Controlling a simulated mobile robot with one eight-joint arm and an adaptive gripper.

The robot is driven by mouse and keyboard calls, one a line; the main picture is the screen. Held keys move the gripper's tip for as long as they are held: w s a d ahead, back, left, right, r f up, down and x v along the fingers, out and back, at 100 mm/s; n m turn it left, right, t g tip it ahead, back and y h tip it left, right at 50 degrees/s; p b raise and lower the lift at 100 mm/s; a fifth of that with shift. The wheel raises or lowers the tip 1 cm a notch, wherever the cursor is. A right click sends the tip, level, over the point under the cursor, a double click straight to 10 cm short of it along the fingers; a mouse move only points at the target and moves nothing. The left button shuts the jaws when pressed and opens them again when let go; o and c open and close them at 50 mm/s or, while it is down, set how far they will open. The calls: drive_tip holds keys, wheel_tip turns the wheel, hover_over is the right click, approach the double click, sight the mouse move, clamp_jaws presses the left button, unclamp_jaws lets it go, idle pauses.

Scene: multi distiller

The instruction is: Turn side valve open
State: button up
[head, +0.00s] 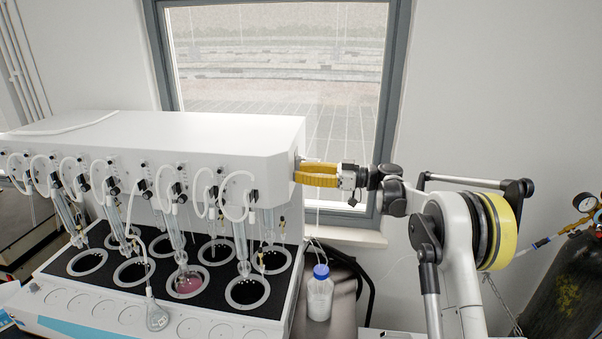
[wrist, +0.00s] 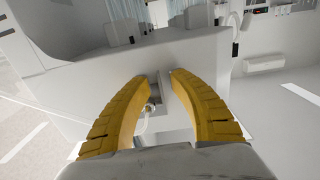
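The white distiller (head: 190,145) stands on the left of the head view, with its side panel facing my gripper. In the wrist view that panel (wrist: 100,90) fills the middle. A small metallic valve fitting (wrist: 152,104) with a pale tube below shows between my fingers; its handle position is too small to tell. My gripper (head: 298,172) reaches the panel's upper side from the right, its yellow fingers level. In the wrist view my gripper (wrist: 160,78) has its fingertips apart, on either side of the fitting. I see no clear grip on it; contact is unclear.
A bottle with a blue cap (head: 320,290) stands below my gripper, beside the distiller. A dark gas cylinder (head: 568,290) with gauges is at the far right. A window (head: 280,70) is behind. Several glass columns and hoses line the distiller's front.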

clamp_jaws()
drive_tip(key=shift+d+r, duration=0.1)
drive_tip(key=shift+s+d+r+g+h+p, duration=0.1)
drive_tip(key=shift+d+r+g+h+p, duration=0.15)
drive_tip(key=shift+h+p, duration=0.65)
drive_tip(key=shift+s+d+r+g+h+p, duration=0.1)
drive_tip(key=shift+d+r+g+h+p, duration=0.2)
drive_tip(key=shift+h, duration=1.15)
drive_tip(key=shift+d+r+g+h+p, duration=0.15)
drive_tip(key=shift+d+h+p, duration=0.1)
drive_tip(key=shift+h+p, duration=0.7)
drive_tip(key=shift+f+h, duration=0.15)
drive_tip(key=shift+h, duration=0.25)
unclamp_jaws()
